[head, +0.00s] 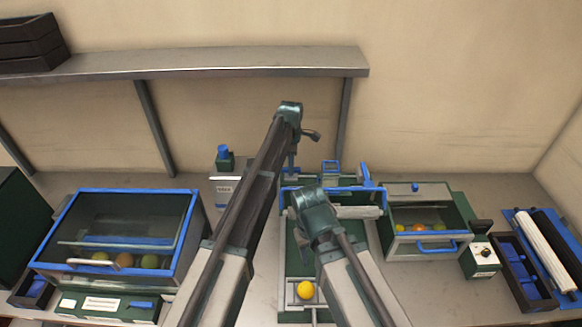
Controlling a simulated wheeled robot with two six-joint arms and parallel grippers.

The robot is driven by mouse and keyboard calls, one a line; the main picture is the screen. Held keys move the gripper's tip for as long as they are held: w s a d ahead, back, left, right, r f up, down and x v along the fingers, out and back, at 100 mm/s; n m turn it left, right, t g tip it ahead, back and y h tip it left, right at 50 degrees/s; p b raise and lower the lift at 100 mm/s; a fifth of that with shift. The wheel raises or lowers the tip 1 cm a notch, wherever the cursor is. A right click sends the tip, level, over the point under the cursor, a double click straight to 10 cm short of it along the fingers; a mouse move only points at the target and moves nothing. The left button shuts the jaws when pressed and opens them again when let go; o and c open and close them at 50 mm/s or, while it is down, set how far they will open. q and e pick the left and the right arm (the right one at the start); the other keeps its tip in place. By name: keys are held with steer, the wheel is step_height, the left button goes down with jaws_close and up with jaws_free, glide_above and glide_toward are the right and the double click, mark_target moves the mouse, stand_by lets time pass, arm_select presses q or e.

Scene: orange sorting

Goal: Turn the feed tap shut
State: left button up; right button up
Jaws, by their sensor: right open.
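I cannot tell for certain which part is the feed tap. A blue upright lever (368,175) stands at the back right of the green sorting machine (297,262) in the middle of the bench. My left gripper (291,160) points down over the back of this machine, left of the lever. Its fingers are too small and hidden to read. My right gripper (318,228) is open, lower in the picture, above the middle of the machine; its wrist hides most of it. A yellow-orange fruit (305,290) lies at the machine's front end.
A blue-rimmed glass-fronted bin (190,215) with several fruits stands at left. A smaller bin (440,192) with a blue handle stands at right, beside a small knob box (481,262). A white box (228,190) with a blue-topped part sits behind. A shelf (200,64) spans the wall.

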arm_select(q)
jaws_close()
steer(key=shift+m, duration=0.4)
steer(key=m, duration=0.7)
steer(key=shift+m, duration=0.3)
steer(key=m, duration=0.4)
steer(key=shift+m, duration=0.3)
steer(key=m, duration=0.4)
steer(key=shift+m, duration=0.4)
